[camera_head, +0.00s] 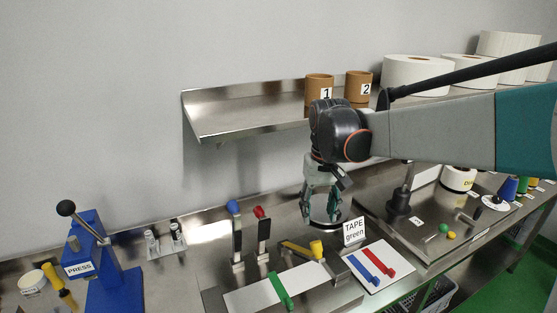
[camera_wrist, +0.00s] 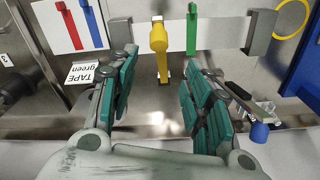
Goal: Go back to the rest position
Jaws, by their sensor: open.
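My gripper (camera_head: 322,212) hangs fingers down over the steel bench, below the wall shelf and just left of the "TAPE green" card (camera_head: 354,231). In the wrist view my gripper (camera_wrist: 160,88) shows two green-padded fingers wide apart with nothing between them. A yellow-handled lever (camera_wrist: 159,40) appears beyond the fingertips, and the gap around it cannot be judged. It also shows in the head view as the yellow-knobbed lever (camera_head: 316,249), below my gripper.
A blue press (camera_head: 104,262) stands at the left. Blue and red knobbed levers (camera_head: 260,232) rise left of my gripper. The steel shelf (camera_head: 240,118) holds brown cups (camera_head: 319,88) and white rolls (camera_head: 415,73). A white board (camera_head: 385,252) bears blue and red strips. The wall area at left is clear.

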